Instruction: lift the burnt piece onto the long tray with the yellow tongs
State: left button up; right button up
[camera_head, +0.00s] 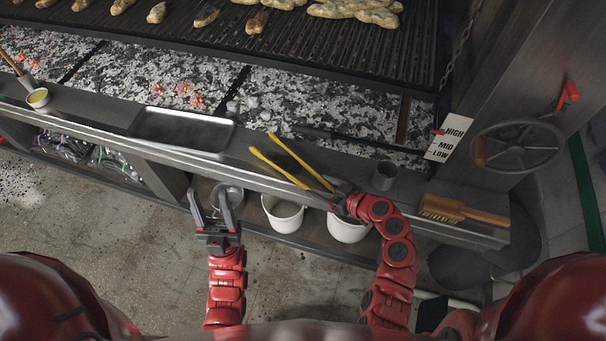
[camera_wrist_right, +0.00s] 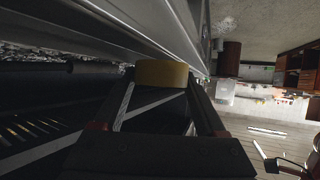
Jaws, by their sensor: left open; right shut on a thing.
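The yellow tongs (camera_head: 277,168) lie over the steel front ledge, their two arms apart and their tips toward the ember bed. My right gripper (camera_head: 338,192) is shut on the tongs' near end; the yellow end also shows between its fingers in the right wrist view (camera_wrist_right: 162,73). The darkest piece on the grill, the burnt-looking one (camera_head: 258,21), lies at the grill's front edge, well away from the tongs. The long tray (camera_head: 182,130) sits on the ledge left of the tongs and looks empty. My left gripper (camera_head: 212,210) is open and empty in front of the ledge.
Several paler pieces lie on the grill grate (camera_head: 330,47). Below it is the ash bed (camera_head: 130,72) with glowing coals. White buckets (camera_head: 283,214) stand beneath the ledge.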

notch_tip(320, 180, up, 9)
jog(key=p, duration=0.1)
jog(key=shift+f+p, duration=0.15)
jog(key=shift+p, duration=0.2)
dwell(1.3)
